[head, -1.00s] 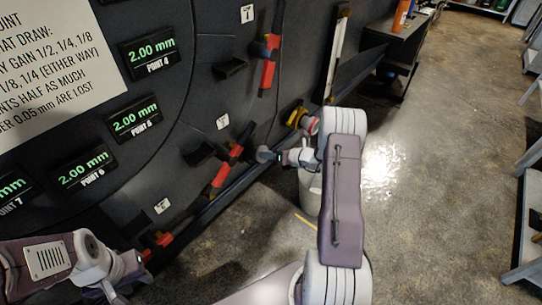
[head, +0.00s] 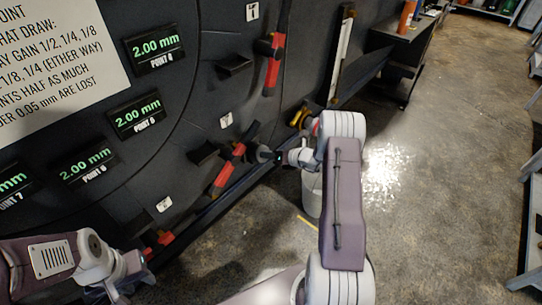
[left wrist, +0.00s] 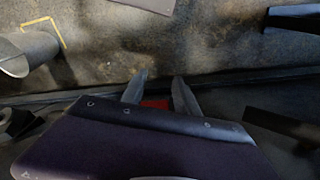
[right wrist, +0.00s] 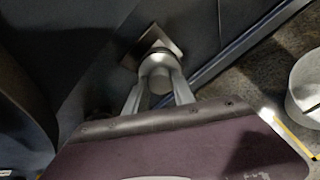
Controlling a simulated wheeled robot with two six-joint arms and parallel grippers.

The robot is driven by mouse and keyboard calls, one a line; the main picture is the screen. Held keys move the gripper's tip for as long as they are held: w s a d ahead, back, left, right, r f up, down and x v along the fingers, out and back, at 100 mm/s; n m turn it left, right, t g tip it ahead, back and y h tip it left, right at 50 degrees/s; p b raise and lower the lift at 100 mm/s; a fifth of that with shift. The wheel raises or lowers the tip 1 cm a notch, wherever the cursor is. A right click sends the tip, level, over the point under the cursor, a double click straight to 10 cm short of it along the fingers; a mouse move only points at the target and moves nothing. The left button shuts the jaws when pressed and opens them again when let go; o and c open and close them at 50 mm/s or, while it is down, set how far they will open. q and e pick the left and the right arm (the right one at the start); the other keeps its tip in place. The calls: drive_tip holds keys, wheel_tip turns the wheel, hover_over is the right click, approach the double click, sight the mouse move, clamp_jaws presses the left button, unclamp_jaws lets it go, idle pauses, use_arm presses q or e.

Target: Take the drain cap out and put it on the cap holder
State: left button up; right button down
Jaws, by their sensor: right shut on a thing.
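My right gripper (head: 276,157) is beside the dark wall at its lower edge. In the right wrist view its fingers (right wrist: 157,98) are shut on a grey round piece (right wrist: 160,70), which looks like the drain cap. A square metal plate (right wrist: 168,38) on the wall is right behind it; I cannot tell whether the cap touches it. I cannot make out which part is the cap holder. My left gripper (head: 132,284) is low at the left, open and empty. Its fingers (left wrist: 158,90) show apart in the left wrist view, with something red (left wrist: 154,104) beyond them.
A pale bucket (head: 312,192) stands on the floor below my right forearm. Red-and-black clamps (head: 228,170) and a yellow fitting (head: 299,115) are on the wall. A dark rail runs along the wall's foot. The floor to the right is open.

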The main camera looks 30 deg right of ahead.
drive_tip(key=c, duration=0.7)
unclamp_jaws()
drive_tip(key=shift+c, duration=0.2)
drive_tip(key=p+v, duration=0.3)
drive_tip(key=v, duration=0.4)
